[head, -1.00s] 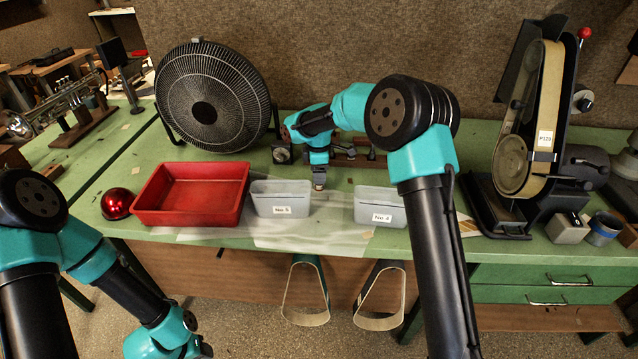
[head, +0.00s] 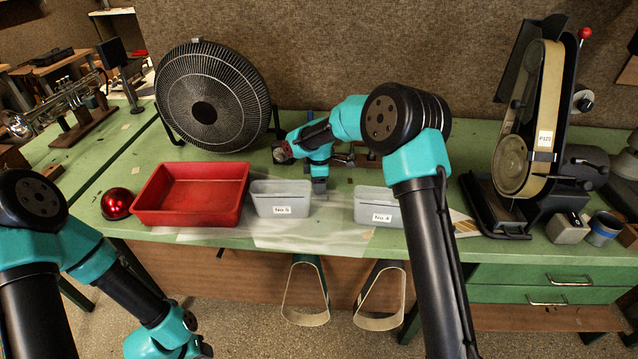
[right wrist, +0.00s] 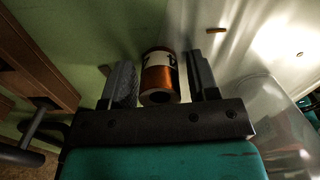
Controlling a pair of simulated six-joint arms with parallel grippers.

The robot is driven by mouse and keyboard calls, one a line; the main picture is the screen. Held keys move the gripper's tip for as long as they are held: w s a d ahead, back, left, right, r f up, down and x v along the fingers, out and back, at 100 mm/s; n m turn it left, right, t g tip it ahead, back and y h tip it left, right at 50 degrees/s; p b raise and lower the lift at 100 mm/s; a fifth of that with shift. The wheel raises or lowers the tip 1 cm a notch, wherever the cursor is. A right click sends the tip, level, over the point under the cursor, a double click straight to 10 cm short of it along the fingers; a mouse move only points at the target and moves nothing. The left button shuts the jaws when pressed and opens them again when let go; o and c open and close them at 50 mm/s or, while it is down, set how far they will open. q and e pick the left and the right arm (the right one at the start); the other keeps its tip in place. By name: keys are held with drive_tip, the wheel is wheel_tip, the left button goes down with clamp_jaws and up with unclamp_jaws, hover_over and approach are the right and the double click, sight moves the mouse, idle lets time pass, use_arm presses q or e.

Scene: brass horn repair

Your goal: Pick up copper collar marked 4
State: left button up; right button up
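The copper collar (right wrist: 159,78) shows in the right wrist view as a short copper-coloured tube with a pale band. The dark mark on the band is only partly visible, so I cannot read it. My right gripper (right wrist: 164,82) is open, with one finger on each side of the collar. The collar lies nearer the left finger in that view, with a clearer gap at the right finger. In the head view my right gripper (head: 319,186) is low over the green bench between two grey bins and hides the collar.
The grey bin No. 5 (head: 281,198) stands left of the right gripper and bin No. 4 (head: 378,206) to its right. A red tray (head: 190,216) and a red dome (head: 117,204) are farther left. A fan (head: 205,97) and a belt sander (head: 527,130) flank the area.

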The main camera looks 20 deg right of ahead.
drive_tip(key=c, duration=0.8)
drive_tip(key=shift+r, duration=0.15)
wheel_tip(320, 180, up, 10)
drive_tip(key=shift+f, duration=0.1)
idle(0.6)
